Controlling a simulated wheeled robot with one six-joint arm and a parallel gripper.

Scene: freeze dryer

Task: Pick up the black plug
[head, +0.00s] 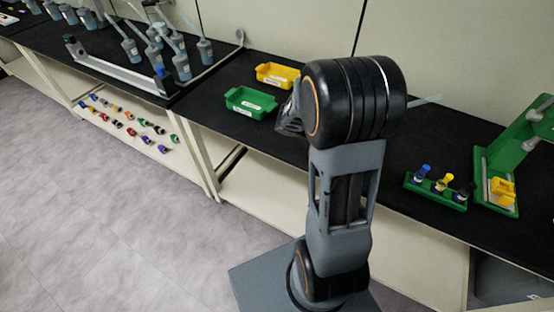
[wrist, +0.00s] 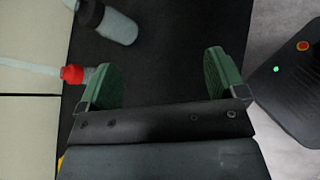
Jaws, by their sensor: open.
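In the head view, a black plug (head: 465,189) stands at the right end of a small green rack (head: 420,186). A yellow plug (head: 443,182) and a blue plug (head: 423,172) stand beside it in the same row. In the wrist view, my gripper (wrist: 158,60) is open, its green fingers wide apart with nothing between them. Beyond the fingers lies a pale bottle (wrist: 119,28) with a black cap (wrist: 90,12), partly cut off. A red-tipped piece (wrist: 72,74) is beside the left finger. In the head view my arm hides the fingers.
A green stand (head: 487,165) with a yellow block (head: 502,190) is right of the rack. A green bin (head: 250,102) and a yellow bin (head: 278,74) sit left of my arm. Flasks crowd the back left. Small coloured pieces lie on the lower shelf (head: 195,180).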

